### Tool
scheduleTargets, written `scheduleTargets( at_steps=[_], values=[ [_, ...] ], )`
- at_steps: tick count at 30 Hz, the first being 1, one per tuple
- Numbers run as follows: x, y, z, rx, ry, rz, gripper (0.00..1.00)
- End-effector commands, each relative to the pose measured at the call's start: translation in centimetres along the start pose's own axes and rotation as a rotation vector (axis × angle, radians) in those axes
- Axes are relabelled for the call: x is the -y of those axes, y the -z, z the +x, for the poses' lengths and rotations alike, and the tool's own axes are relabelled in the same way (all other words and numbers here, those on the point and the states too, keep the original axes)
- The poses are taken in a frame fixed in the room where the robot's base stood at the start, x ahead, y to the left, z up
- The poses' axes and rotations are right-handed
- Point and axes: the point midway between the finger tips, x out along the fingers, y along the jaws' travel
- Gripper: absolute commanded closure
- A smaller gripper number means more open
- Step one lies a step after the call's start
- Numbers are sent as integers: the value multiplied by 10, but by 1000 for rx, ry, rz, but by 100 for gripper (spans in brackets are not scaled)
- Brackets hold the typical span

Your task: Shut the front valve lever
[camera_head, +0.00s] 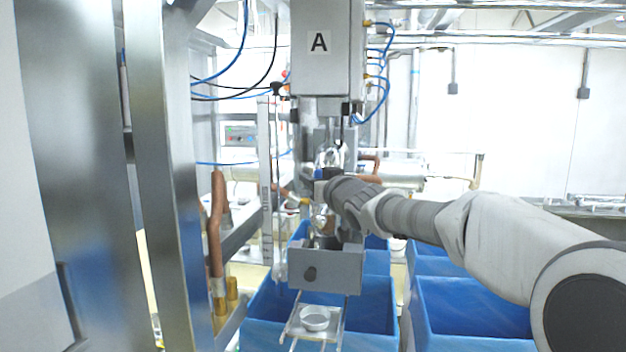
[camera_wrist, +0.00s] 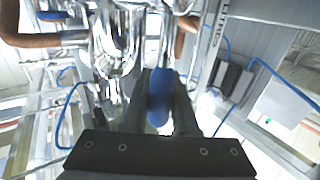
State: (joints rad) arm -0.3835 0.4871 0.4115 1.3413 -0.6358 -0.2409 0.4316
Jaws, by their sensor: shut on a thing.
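The valve lever with a blue grip (camera_wrist: 160,95) lies between the two dark fingers of my gripper (camera_wrist: 160,112) in the wrist view. My gripper is shut on that blue grip. The lever's tip points toward the gripper's palm, and its far end meets shiny metal pipework (camera_wrist: 118,45). In the head view my gripper (camera_head: 322,186) is at the pipework below the grey box marked A (camera_head: 319,50). The arm largely hides the lever there, and only a small bit of blue shows. I cannot tell the lever's angle against the valve.
A second blue handle (camera_wrist: 52,15) shows at the upper left in the wrist view. Blue crates (camera_head: 470,310) stand below, and a small white dish (camera_head: 314,318) sits under the pipework. A steel post (camera_head: 165,150) and copper-coloured pipes (camera_head: 217,235) stand to the left. Blue hoses hang nearby.

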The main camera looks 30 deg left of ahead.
Motion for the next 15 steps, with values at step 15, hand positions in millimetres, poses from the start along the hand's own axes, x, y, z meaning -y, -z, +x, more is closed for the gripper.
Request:
scheduleTargets(
  at_steps=[15],
  values=[
    [-16,-6,-10,-110,-2,162,100]
  ],
)
